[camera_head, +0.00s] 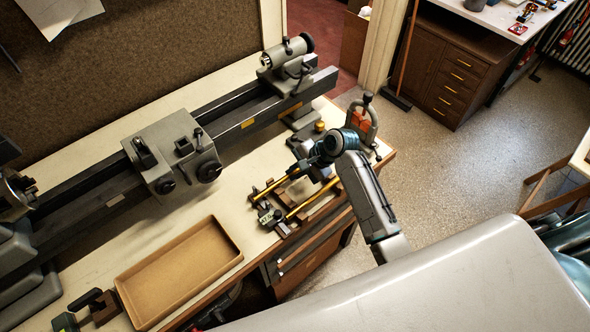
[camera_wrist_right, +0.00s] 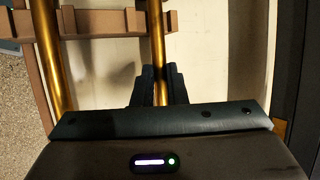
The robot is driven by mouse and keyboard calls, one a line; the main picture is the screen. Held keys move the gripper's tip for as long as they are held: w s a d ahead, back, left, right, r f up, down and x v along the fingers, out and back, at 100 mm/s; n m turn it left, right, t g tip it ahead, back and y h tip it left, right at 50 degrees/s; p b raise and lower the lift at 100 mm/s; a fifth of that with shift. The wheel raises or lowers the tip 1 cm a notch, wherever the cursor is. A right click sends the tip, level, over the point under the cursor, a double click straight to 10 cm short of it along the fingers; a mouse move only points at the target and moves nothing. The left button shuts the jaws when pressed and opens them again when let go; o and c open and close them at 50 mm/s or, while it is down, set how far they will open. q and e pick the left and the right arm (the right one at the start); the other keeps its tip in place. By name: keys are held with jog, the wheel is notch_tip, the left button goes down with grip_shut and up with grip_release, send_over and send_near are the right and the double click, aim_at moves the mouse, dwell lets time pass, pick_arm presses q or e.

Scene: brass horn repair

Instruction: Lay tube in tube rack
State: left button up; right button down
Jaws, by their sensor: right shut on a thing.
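My right gripper (camera_head: 297,170) reaches in over the bench and is shut on a thin brass tube (camera_head: 268,188). In the right wrist view the dark jaws (camera_wrist_right: 158,88) close around this tube (camera_wrist_right: 157,45). A brown tube rack (camera_head: 283,229) stands under it near the bench's front edge. In the wrist view the held tube crosses the rack's notched bar (camera_wrist_right: 105,22); I cannot tell whether it touches it. A second brass tube (camera_head: 313,200) lies along the rack's other side, also in the wrist view (camera_wrist_right: 47,50). My left gripper is not in view.
A grey lathe (camera_head: 172,155) runs along the back of the bench. An empty tan tray (camera_head: 180,270) lies left of the rack. A grey device with an upright handle (camera_head: 362,120) stands right of my gripper. Bare bench top shows between tray and lathe.

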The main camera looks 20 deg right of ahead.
jog(key=shift+f, duration=0.2)
jog(key=c, duration=1.4)
grip_release()
jog(key=shift+o, duration=0.2)
jog(key=shift+d, duration=0.1)
